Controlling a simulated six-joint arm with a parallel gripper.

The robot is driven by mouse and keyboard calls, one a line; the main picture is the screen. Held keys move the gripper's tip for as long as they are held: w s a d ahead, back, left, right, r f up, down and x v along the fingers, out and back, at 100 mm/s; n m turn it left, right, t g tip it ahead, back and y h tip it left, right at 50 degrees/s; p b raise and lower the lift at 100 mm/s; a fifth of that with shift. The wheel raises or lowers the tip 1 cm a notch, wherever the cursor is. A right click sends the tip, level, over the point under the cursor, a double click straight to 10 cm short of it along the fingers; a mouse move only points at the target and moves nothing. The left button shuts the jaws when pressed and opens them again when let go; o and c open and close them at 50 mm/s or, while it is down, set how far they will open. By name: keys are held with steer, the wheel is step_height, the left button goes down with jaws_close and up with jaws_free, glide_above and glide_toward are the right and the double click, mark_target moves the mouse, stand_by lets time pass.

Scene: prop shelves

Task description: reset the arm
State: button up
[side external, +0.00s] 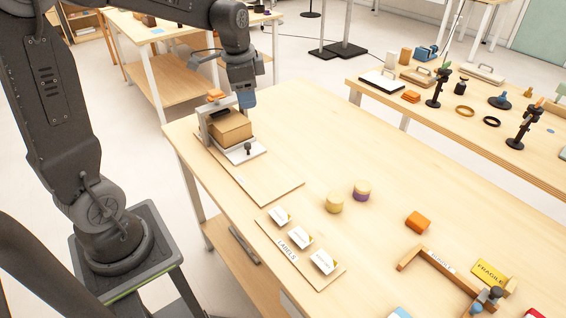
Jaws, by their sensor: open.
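My arm reaches in from the upper left, and my gripper (246,97) hangs at the far end of the near table (380,180). It is just above and behind a brown box (231,127), and the gap between them is hard to judge. The gripper is open, with nothing visible in it. The box sits in a grey frame fixture (203,127) on a wooden board (262,190). An orange piece (215,94) shows at the top of the frame. The fingertips are small and partly hidden.
A white plate with a dark knob (247,150) lies before the box. Label cards (300,237), two round wooden pieces (334,202) (362,190), an orange block (418,222) and a wooden corner guide (440,270) lie nearer. Another table (470,130) holds props.

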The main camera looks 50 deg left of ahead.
steer(key=s+d+r+n+t, duration=0.1)
steer(key=s+d+n+t, duration=0.1)
steer(key=s+d, duration=0.4)
steer(key=s+d+r+n+t, duration=0.1)
steer(key=s+d+r+n, duration=0.1)
steer(key=s+d+n, duration=0.2)
steer(key=shift+s+d+r+t+h, duration=0.35)
steer(key=shift+s+d, duration=1.3)
steer(key=shift+s, duration=1.5)
steer(key=shift+f, duration=0.1)
